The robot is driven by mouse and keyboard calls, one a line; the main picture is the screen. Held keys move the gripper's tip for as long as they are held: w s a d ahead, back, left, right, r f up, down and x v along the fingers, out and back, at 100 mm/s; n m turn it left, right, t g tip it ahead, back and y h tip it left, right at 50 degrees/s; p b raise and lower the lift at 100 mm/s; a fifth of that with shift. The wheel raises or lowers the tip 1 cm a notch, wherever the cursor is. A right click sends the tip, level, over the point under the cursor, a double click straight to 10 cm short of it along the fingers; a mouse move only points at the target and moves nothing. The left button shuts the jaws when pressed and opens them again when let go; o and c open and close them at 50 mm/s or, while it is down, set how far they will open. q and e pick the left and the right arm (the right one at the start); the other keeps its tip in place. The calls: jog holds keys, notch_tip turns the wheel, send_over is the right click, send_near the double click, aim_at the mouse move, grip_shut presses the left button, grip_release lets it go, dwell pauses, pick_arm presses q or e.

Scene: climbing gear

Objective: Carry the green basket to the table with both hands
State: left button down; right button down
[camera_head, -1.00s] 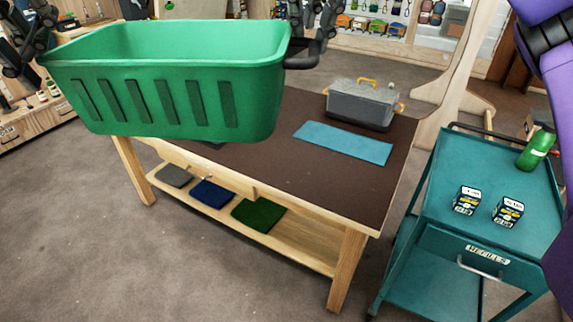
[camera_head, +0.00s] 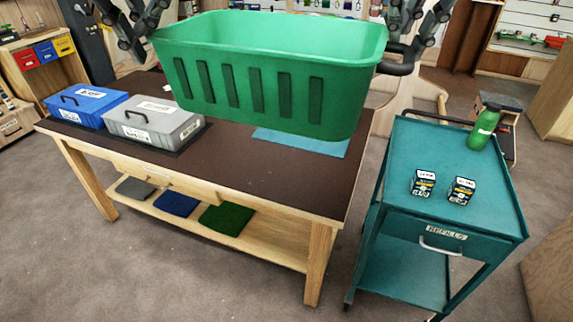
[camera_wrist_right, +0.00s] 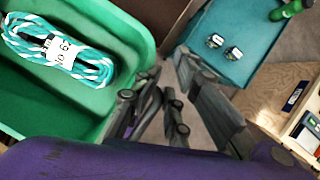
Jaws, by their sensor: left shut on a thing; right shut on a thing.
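The green basket (camera_head: 265,85) is level in front of the head camera. It overlaps the far part of the brown-topped table (camera_head: 265,178) and the teal mat (camera_head: 318,146); it looks held above them, though the gap is hard to judge. My left gripper (camera_head: 142,25) is shut at the basket's left end, its fingertips partly hidden by the rim. My right gripper (camera_head: 407,42) is shut on the dark handle (camera_head: 399,62) at the right end. The right wrist view shows the basket's inside (camera_wrist_right: 45,100) with a teal-and-white rope coil (camera_wrist_right: 62,50) in it.
A blue case (camera_head: 88,103) and a grey case (camera_head: 152,123) stand on the table's left part. The front of the tabletop is clear. A teal cart (camera_head: 450,215) with two small boxes and a green bottle (camera_head: 483,128) stands close at the right.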

pick_arm(q)
jog(key=shift+d+r, duration=0.1)
jog(key=shift+d, duration=0.45)
pick_arm(e)
jog(key=shift+s+a+r, duration=0.1)
